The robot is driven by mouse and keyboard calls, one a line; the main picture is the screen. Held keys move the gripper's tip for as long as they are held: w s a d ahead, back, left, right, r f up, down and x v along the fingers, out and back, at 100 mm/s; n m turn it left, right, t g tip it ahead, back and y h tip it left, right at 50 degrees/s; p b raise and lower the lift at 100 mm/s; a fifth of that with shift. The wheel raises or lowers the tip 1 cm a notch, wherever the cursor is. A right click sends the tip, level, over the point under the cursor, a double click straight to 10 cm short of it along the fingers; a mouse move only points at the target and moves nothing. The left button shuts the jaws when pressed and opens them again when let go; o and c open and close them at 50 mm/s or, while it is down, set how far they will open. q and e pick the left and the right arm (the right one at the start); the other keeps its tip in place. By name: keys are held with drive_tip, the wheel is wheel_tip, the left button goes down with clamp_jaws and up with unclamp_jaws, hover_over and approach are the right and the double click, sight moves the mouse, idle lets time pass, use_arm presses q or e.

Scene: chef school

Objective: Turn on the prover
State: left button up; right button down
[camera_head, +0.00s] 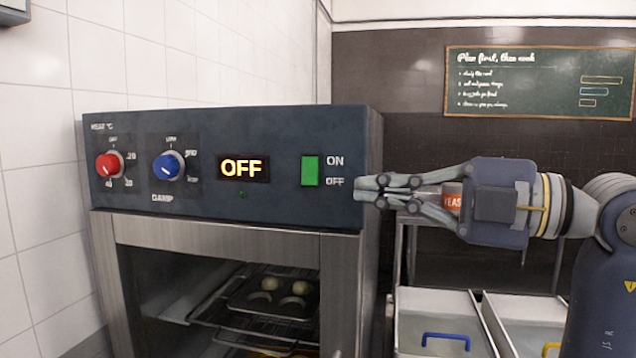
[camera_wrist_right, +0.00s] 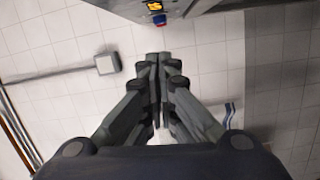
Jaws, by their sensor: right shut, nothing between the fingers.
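The prover (camera_head: 230,222) stands at the left with a dark blue control panel. On the panel are a red heat knob (camera_head: 109,164), a blue damp knob (camera_head: 167,166), a lit display (camera_head: 243,168) reading OFF and a green switch (camera_head: 310,170) beside the labels ON and OFF. My right gripper (camera_head: 360,188) is shut and empty, coming in from the right, its tips near the panel's right edge, just right of the OFF label. I cannot tell whether they touch the panel. In the wrist view the shut fingers (camera_wrist_right: 158,58) point toward the panel's blue knob (camera_wrist_right: 159,20). My left gripper is not in view.
Inside the prover, a tray (camera_head: 250,302) with several dough pieces sits on a rack. A red yeast tin (camera_head: 452,199) is partly hidden behind my right gripper. Bins with blue (camera_head: 446,338) and yellow handles stand at lower right. A chalkboard (camera_head: 540,82) hangs behind.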

sight(317, 184)
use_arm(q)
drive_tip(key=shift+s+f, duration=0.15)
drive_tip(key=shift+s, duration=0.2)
use_arm(e)
drive_tip(key=shift+w+d+m+h, duration=0.2)
drive_tip(key=shift+d+m+h, duration=0.1)
drive_tip(key=shift+d+h, duration=0.1)
drive_tip(key=shift+a, duration=0.15)
drive_tip(key=w+a+p, duration=0.4)
drive_tip(key=w+a, duration=0.1)
drive_tip(key=w+a+p, duration=0.2)
drive_tip(key=w+a, duration=0.1)
drive_tip(key=shift+f, duration=0.25)
drive_tip(key=shift+w+d+f, duration=0.2)
drive_tip(key=shift+w+d, duration=0.1)
drive_tip(key=shift+w, duration=0.05)
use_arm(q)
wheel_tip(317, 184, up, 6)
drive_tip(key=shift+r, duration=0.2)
use_arm(e)
drive_tip(key=shift+a, duration=0.1)
drive_tip(key=shift+a, duration=0.1)
